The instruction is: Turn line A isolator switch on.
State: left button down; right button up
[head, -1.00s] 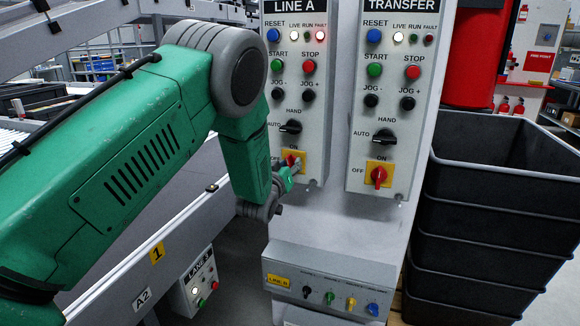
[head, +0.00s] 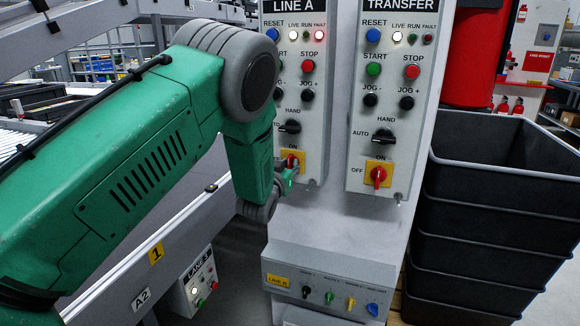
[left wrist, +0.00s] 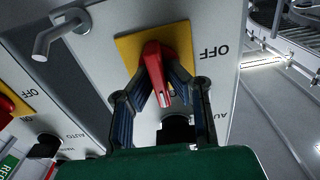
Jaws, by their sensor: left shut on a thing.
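The line A panel (head: 313,110) stands in the middle of the head view. Its isolator switch (head: 291,157) is a red handle on a yellow plate at the panel's bottom, partly hidden by my left gripper (head: 290,170). In the left wrist view, which shows the panel upside down, the red handle (left wrist: 153,62) sits between the two dark fingers of the left gripper (left wrist: 164,84). The fingers are shut on it. The handle runs nearly upright there, slightly tilted, beside the OFF label. My right gripper is not in view.
The transfer panel (head: 390,100) with its own red isolator (head: 378,176) is close on the right. A lower box with small coloured switches (head: 330,285) juts out below. Black stacked crates (head: 490,210) stand at right; a conveyor rail (head: 150,250) runs at left.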

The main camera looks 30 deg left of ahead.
pick_arm(q)
jog(key=c, duration=1.6)
grip_release()
jog(key=shift+s, duration=0.1)
jog(key=v, duration=1.1)
jog(key=shift+s, duration=0.4)
jog(key=shift+f, duration=0.15)
